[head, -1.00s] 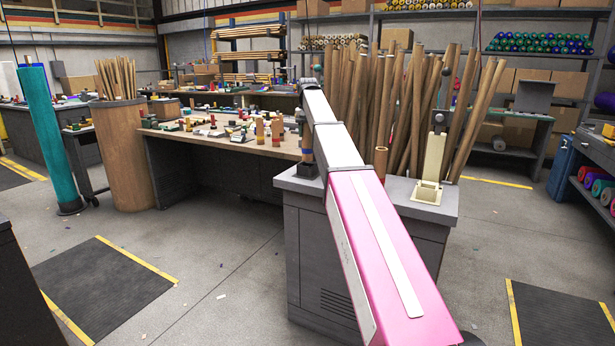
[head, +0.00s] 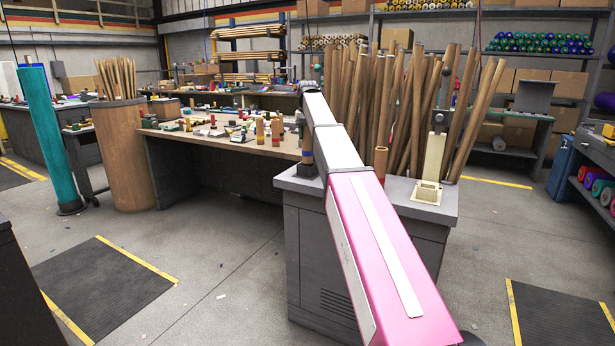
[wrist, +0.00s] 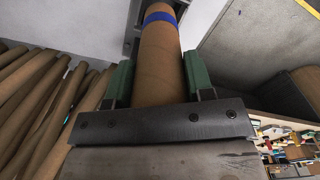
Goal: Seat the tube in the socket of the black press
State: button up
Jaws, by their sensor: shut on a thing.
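My gripper (wrist: 158,85) is shut on a brown cardboard tube (wrist: 158,62), with a green pad on each side of it. The tube has a blue band (wrist: 160,17) near its far end, and that end runs out at the top of the wrist view. The black press (head: 307,170) stands on the grey cabinet in the head view, just left of my arm and partly hidden by it. I cannot tell whether the tube's end is inside the socket.
A cream press (head: 430,178) stands at the cabinet's right side. Another brown tube (head: 380,160) stands upright on the grey cabinet (head: 400,188), right of my arm. Tall brown rolls (head: 400,95) lean behind it. A cluttered workbench (head: 225,143) is to the left.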

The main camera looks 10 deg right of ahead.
aim_at(308, 147)
jog(key=shift+f, duration=2.75)
dwell(2.8)
jog(key=o, duration=1.1)
jog(key=shift+c, duration=0.9)
jog(key=shift+c, duration=0.8)
jog(key=o, duration=0.6)
